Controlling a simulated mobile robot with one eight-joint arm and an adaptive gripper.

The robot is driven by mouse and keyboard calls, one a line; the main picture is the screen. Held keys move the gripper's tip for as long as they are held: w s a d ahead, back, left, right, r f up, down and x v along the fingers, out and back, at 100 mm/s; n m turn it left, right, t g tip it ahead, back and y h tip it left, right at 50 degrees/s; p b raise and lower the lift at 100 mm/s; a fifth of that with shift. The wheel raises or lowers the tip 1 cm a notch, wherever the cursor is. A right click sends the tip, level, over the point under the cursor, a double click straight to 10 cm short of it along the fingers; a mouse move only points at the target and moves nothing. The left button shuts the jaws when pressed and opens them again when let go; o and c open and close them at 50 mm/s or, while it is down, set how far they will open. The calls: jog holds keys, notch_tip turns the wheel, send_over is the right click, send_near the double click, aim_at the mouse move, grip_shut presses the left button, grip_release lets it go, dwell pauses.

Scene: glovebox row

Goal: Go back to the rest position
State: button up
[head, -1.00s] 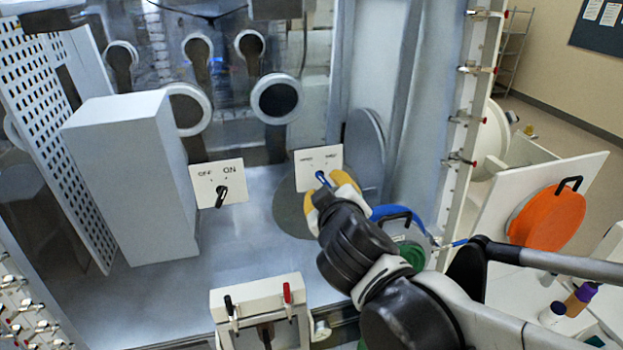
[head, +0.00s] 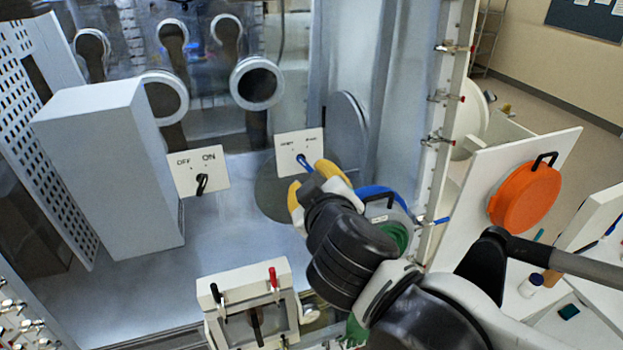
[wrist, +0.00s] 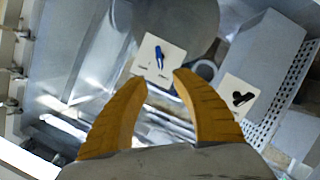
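My gripper (head: 309,182) has two yellow fingers spread apart with nothing between them. In the wrist view the open gripper (wrist: 158,77) points toward a white switch plate (wrist: 168,66) with a blue knob (wrist: 158,58), and the fingertips look clear of the knob. In the head view the blue knob (head: 304,161) is on the white plate (head: 290,145) just beyond the fingers. The knob's lettering is too small to read surely.
A second plate (head: 211,164), marked OFF and ON, has a black knob (head: 202,184). A grey box (head: 110,160) stands at left. A white fixture (head: 243,285) with black and red handles is in front. An orange round cover (head: 525,197) is at right.

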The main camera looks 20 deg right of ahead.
jog(key=s+d+f+m+g+b, duration=0.1)
jog(key=s+f+m+g+b, duration=0.1)
jog(key=f+b, duration=0.8)
jog(key=s+f+m+g+y+b, duration=0.1)
jog(key=s+f+b, duration=0.3)
jog(key=f+b, duration=0.7)
jog(key=s+d+f+m+g+y+b, duration=0.1)
jog(key=f+g+b, duration=0.3)
jog(key=f+b, duration=0.7)
notch_tip(320, 180, down, 10)
jog(key=shift+s+d+f+m, duration=0.25)
jog(key=shift+s+d+m, duration=0.05)
jog(key=shift+s+m, duration=0.55)
